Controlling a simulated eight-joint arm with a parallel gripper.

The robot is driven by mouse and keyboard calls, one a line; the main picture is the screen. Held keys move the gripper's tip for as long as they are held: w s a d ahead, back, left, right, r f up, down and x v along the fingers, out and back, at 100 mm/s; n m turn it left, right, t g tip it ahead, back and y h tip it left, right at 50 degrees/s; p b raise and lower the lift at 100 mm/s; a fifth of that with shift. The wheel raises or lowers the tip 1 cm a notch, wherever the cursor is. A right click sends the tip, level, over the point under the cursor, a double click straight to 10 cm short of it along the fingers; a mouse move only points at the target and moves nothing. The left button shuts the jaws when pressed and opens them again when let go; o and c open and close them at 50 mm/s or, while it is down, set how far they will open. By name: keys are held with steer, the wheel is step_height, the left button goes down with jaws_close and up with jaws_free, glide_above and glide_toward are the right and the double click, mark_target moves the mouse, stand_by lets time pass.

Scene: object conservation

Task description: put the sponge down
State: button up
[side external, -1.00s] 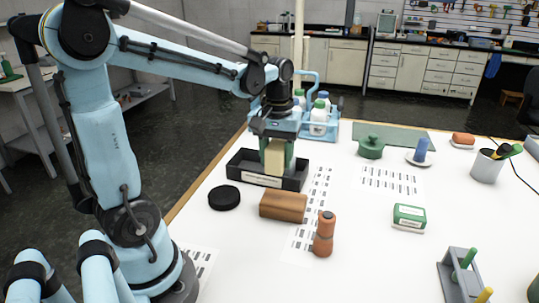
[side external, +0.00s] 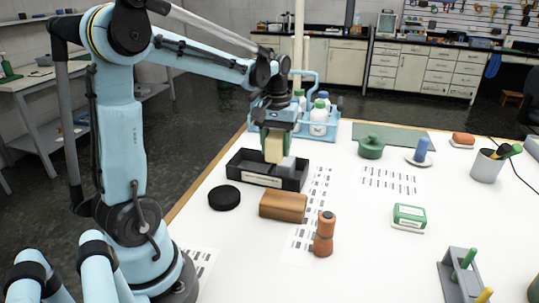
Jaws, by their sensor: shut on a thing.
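My gripper (side external: 277,138) is above the black tray (side external: 262,181), pointing down and shut on the sponge. The sponge (side external: 273,150) shows as a cream block with green beside it. It is held upright, its lower end at about the height of the tray's back rim. A grey block (side external: 287,166) sits inside the tray, just right of and below the sponge. Whether the sponge touches the tray or the grey block cannot be told from this angle. The tray has a white label on its front wall.
In front of the tray are a black disc (side external: 224,197), a brown wooden block (side external: 283,206) and an orange-brown bottle (side external: 324,234). A blue caddy with bottles (side external: 319,122) stands behind. A green lidded pot (side external: 371,147) is to the right. White table is clear around the green box (side external: 409,216).

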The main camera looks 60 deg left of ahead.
steer(key=a+f, duration=0.2)
steer(key=a, duration=0.2)
steer(key=s+a+f, duration=0.1)
steer(key=a+f, duration=0.2)
steer(key=a, duration=0.1)
steer(key=a+f, duration=0.2)
steer(key=a, duration=0.2)
steer(key=shift+s+a+f, duration=0.15)
steer(key=shift+s+a, duration=0.05)
steer(key=shift+a, duration=0.05)
steer(key=shift+f, duration=1.95)
steer(key=shift+f, duration=0.15)
steer(key=o, duration=1.1)
